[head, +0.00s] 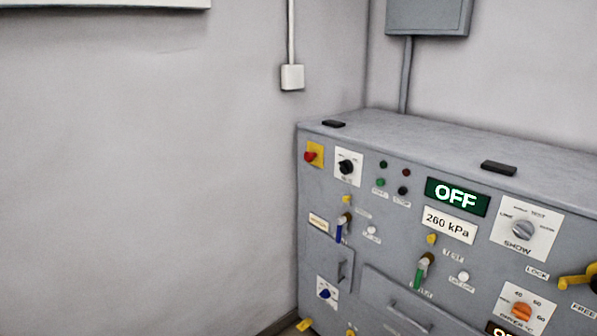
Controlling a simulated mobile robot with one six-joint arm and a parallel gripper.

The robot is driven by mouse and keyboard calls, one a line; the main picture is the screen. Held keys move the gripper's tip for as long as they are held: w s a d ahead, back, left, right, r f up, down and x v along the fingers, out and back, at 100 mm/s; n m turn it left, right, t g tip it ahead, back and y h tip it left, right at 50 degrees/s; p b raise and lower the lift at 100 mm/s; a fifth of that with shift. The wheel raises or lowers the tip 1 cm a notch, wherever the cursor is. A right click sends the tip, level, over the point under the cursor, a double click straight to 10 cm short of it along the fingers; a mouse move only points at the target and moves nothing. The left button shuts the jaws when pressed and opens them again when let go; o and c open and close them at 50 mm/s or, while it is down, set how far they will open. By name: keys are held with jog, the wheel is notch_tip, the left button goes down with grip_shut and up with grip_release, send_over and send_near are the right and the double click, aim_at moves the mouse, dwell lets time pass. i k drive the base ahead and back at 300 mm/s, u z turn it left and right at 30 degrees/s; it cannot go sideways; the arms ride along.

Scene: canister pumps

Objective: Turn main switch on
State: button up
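A grey control cabinet (330,215) stands in the right half of the head view. At its upper left is a red knob (310,156) on a yellow plate. Beside it is a black rotary knob (346,167) on a white plate; its lettering is too small to read. I cannot tell which control is the main switch. A green display (457,196) reads "OFF", with a label (450,225) reading "260 kPa" below it. My gripper is not in view.
The front also carries a grey "SHOW" selector (522,230), an orange knob (522,311), a yellow handle (577,282), blue (339,230) and green (420,272) levers, and door handles. A wall box (428,15) hangs above. A plain wall (140,180) fills the left.

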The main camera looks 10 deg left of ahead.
aim_at(346, 166)
jog(key=z, duration=0.05)
jog(key=k, duration=0.25)
jog(key=u, duration=2.25)
jog(key=k, duration=0.7)
jog(key=z, duration=0.35)
jog(key=i, duration=1.65)
jog(key=u, duration=0.25)
